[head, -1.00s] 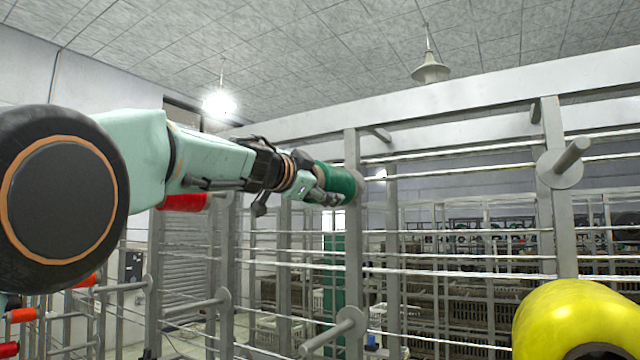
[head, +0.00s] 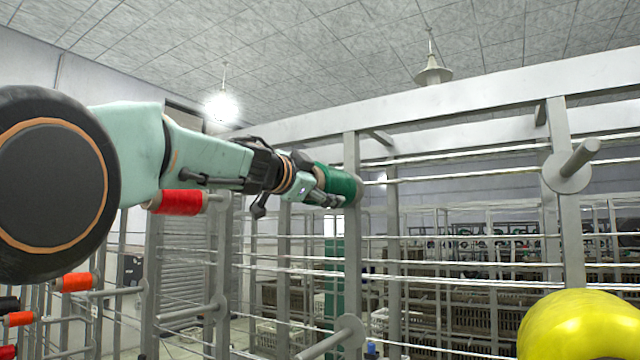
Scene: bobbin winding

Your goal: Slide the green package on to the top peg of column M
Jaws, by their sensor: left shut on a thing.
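The green package (head: 342,182) is a thread spool at the upper part of a grey upright post (head: 352,240), lying sideways with its far end by a round flange. My left gripper (head: 328,194) is shut on the green package from the left. The peg behind the package is hidden, so I cannot tell how far the package sits on it. A lower bare peg (head: 325,343) with a round flange sticks out of the same post. No column letter is readable. My right gripper does not show.
A yellow package (head: 580,325) stands close at the lower right. A bare peg (head: 580,157) with a flange is on the right post. A red package (head: 182,202) and smaller orange ones (head: 76,282) are at the left. Horizontal rails cross between posts.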

